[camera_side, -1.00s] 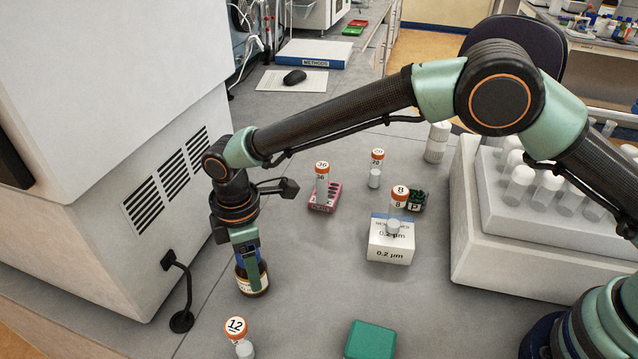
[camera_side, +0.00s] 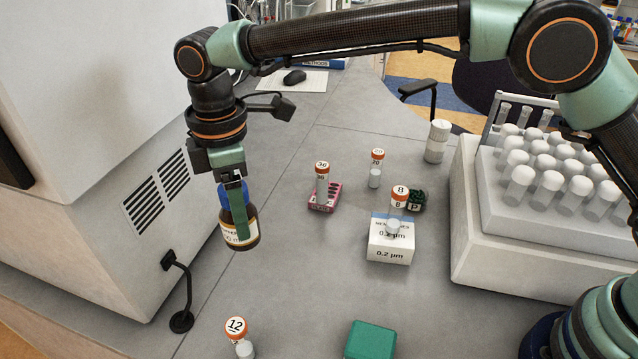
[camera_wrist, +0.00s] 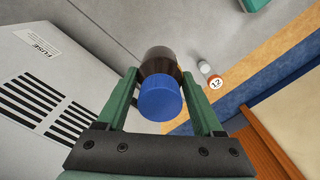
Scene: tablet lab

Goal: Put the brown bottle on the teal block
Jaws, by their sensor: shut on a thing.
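The brown bottle (camera_side: 248,227) has a blue cap and a pale label. My gripper (camera_side: 234,200) is shut on it and holds it in the air, slightly tilted, above the bench at the left. In the wrist view the bottle's blue cap (camera_wrist: 160,98) sits between the two green fingers of my gripper (camera_wrist: 160,92), with the brown body beyond it. The teal block (camera_side: 370,340) lies on the bench at the front edge of the side view, to the right of the bottle and clear of it. Its top looks bare. A corner of the teal block (camera_wrist: 254,4) shows in the wrist view.
Vial 36 (camera_side: 322,180) and vial 20 (camera_side: 376,170) stand behind. A large white machine (camera_side: 90,120) is close on the left; a tube rack (camera_side: 480,255) is right.

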